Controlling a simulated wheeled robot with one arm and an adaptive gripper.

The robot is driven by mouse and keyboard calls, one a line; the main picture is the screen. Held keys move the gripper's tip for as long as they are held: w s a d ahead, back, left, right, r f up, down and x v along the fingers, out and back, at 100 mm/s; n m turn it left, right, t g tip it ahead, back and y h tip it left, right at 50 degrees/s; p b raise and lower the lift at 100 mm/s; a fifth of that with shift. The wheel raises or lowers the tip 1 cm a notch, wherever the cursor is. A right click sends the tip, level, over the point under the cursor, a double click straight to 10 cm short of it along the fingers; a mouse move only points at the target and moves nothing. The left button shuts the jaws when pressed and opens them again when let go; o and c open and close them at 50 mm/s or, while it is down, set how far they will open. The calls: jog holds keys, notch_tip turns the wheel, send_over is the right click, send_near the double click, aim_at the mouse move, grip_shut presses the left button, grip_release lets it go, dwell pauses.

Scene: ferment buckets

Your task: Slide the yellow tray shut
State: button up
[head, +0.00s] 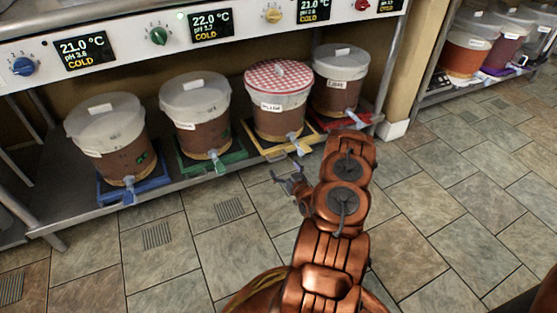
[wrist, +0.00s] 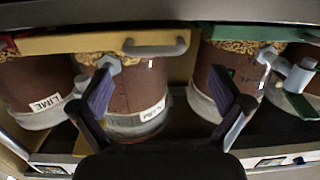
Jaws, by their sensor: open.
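The yellow tray (head: 257,148) sits on the low shelf under a brown bucket (head: 278,120) with a red-checked cover. In the wrist view, which looks upside down, the yellow tray (wrist: 60,44) crosses the top, with a grey bar handle (wrist: 157,49) on its front. How far it stands out from the shelf is hard to tell. My gripper (head: 288,182) is low in front of the shelf, near the yellow tray and apart from it. In the wrist view my gripper (wrist: 163,100) has its two dark fingers spread wide with nothing held between them.
A green tray (head: 240,160), a blue tray (head: 108,196) and a red tray (head: 368,120) carry other buckets beside it. Each bucket has a tap at its front. A control panel (head: 130,45) runs above. The tiled floor in front is clear.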

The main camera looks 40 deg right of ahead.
aim_at(276, 152)
jog(key=shift+m+t, duration=0.3)
jog(key=shift+d+b+x, duration=0.2)
jog(key=shift+b+x, duration=0.6)
jog(key=shift+x, duration=0.85)
jog(key=shift+d+b+x, duration=0.2)
jog(key=shift+b+x, duration=0.6)
jog(key=shift+x, duration=0.85)
jog(key=shift+s+f, duration=0.15)
jog(key=c, duration=1.4)
jog(key=shift+h, duration=0.4)
jog(key=shift+p+x, duration=0.75)
jog(key=shift+x, duration=1.45)
jog(key=shift+d, duration=0.15)
